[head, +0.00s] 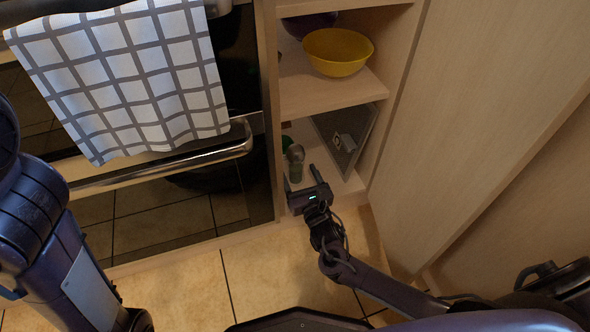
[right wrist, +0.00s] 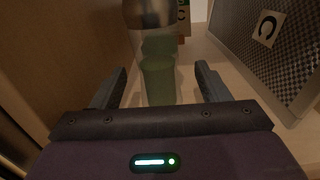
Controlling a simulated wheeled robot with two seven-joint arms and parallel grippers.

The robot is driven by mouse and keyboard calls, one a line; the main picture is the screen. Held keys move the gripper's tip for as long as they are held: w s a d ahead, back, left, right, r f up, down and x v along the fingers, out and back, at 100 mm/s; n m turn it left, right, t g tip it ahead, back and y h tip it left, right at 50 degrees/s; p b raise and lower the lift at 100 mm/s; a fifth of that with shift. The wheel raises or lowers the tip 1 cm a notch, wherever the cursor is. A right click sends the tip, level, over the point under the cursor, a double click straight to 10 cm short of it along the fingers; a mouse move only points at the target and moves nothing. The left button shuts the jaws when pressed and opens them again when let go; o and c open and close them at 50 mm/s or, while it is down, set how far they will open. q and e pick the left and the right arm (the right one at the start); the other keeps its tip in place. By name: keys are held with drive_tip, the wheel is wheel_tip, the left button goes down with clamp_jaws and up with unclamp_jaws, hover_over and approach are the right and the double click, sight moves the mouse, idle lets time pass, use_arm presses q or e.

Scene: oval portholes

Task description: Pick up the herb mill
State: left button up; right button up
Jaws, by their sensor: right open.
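The herb mill (head: 295,161) stands upright on the lowest shelf of the open cabinet, near its left side. It has a grey top and a clear body with green contents; in the right wrist view the mill (right wrist: 157,60) rises between the fingers, its top cut off by the frame edge. My right gripper (head: 301,180) is open at the front of that shelf, its fingers pointing in toward the mill. In the right wrist view the gripper (right wrist: 160,84) has one finger on each side of the mill, with gaps on both sides. My left gripper is not in view.
A green item (head: 286,142) is behind the mill. A yellow bowl (head: 338,52) sits on the shelf above. An oven with a checked towel (head: 125,75) is left.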

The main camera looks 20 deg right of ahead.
drive_tip(key=w+b, duration=0.1)
drive_tip(key=w, duration=0.1)
drive_tip(key=w+b, duration=0.2)
drive_tip(key=shift+w+a+f, duration=0.15)
drive_tip(key=shift+f, duration=0.05)
drive_tip(key=shift+w+r+b, duration=0.2)
drive_tip(key=shift+w+b, duration=0.15)
drive_tip(key=c, duration=1.2)
